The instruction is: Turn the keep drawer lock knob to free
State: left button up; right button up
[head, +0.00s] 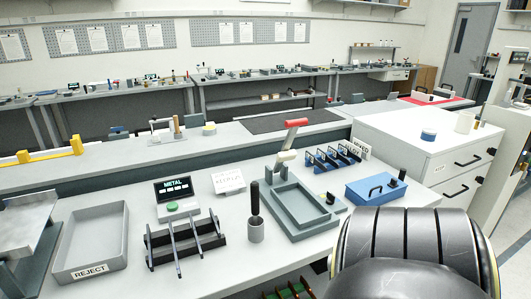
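A white drawer cabinet (405,135) stands at the right, with black bar handles on its upper drawer (468,159) and lower drawer (456,192). A small label (438,168) on the upper drawer front seems to read KEEP. A small dark spot (491,151) right of the upper handle may be the lock knob; it is too small to tell its setting. Both drawers look shut. Neither of my grippers is in view. A large black rounded link of my own arm fills the lower right and hides part of the bench and the floor before the cabinet.
The bench holds a grey REJECT tray (61,268), a black rack (150,258), a cup with a black-handled tool (256,232), a grey fixture with a red-tipped lever (294,124), a blue rack (318,160) and a blue box (361,197). A blue-and-white roll (428,135) sits on the cabinet.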

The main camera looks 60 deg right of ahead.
aim_at(492, 151)
jog(key=u, duration=0.15)
jog(key=i, duration=0.55)
jog(key=z, duration=2.95)
